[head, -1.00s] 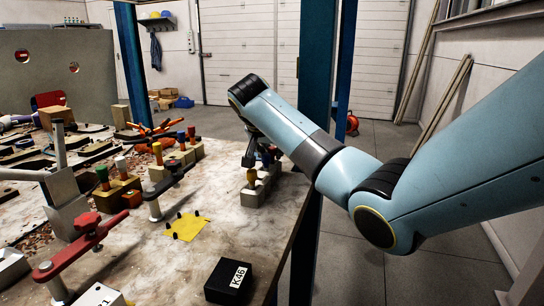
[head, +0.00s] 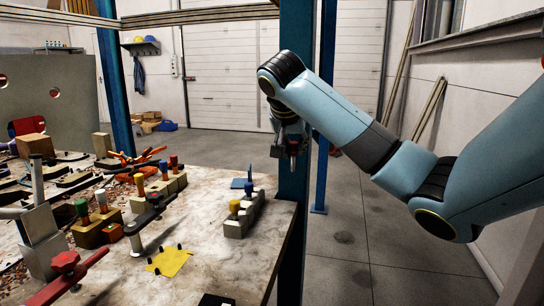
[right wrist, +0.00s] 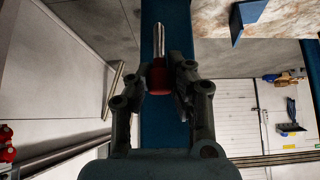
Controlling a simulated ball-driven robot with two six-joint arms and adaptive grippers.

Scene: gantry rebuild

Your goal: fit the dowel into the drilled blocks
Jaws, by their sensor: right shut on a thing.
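My right gripper (head: 289,140) is raised beyond the table's right edge, in front of the blue post. It is shut on a red-headed dowel (right wrist: 158,78), whose bare metal shaft points away from the fingers in the right wrist view. My left gripper is not in view.
Brown blocks (head: 93,236) carry further dowels. A red-handled clamp (head: 65,262), a dark clamp (head: 150,215) and a yellow sheet (head: 170,262) lie nearby. A blue upright plate (head: 239,183) stands behind the row.

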